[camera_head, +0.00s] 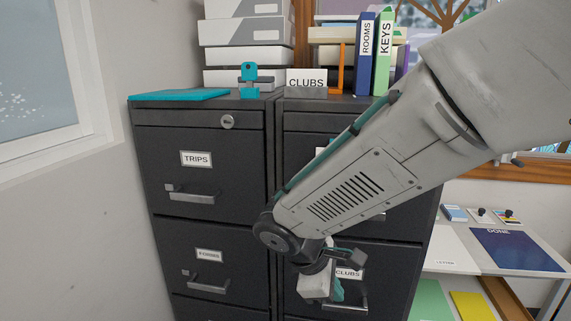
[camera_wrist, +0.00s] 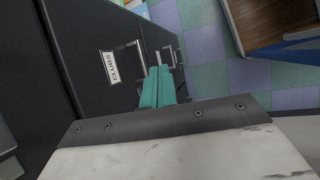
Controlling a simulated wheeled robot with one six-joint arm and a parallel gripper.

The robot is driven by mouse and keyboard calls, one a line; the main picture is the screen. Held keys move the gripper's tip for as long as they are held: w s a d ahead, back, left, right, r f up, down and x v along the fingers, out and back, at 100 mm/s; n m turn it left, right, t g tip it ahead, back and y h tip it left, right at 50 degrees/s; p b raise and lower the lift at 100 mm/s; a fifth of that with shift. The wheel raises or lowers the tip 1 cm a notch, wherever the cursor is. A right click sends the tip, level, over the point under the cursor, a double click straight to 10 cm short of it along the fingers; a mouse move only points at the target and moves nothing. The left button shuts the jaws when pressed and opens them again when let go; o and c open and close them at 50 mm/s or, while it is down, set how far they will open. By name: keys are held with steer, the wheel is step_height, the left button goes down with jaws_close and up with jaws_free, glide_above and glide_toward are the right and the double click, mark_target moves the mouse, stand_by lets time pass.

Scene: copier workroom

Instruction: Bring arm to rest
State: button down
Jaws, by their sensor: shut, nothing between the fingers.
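My gripper (camera_head: 337,290) hangs at the end of my arm, in front of the right filing cabinet's lower drawer labelled CLUBS (camera_head: 349,273). In the wrist view its two teal fingers (camera_wrist: 158,88) lie together, shut and empty. The drawer's label (camera_wrist: 110,68) and handle show just beyond and beside the fingers. The drawer appears closed. I cannot tell whether the fingers touch the handle. My arm crosses the head view from the upper right and hides much of the right cabinet.
The left cabinet (camera_head: 168,135) has closed drawers labelled TRIPS and FORMS. On top stand boxes, a teal stapler-like object (camera_head: 249,82), a CLUBS sign (camera_head: 307,82) and binders (camera_head: 365,52). A white table (camera_head: 455,238) with a blue DONE mat (camera_head: 517,250) is at right. Checkered floor (camera_wrist: 205,45) is open.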

steer(key=s+d+r+m+y, duration=0.2)
steer(key=s+d+r+m, duration=0.3)
steer(key=s+d+m, duration=0.2)
steer(key=s+d+r+m+y, duration=0.3)
steer(key=s+d+r+m, duration=0.3)
steer(key=s+d, duration=0.4)
steer(key=shift+s+m, duration=0.45)
steer(key=shift+m, duration=0.45)
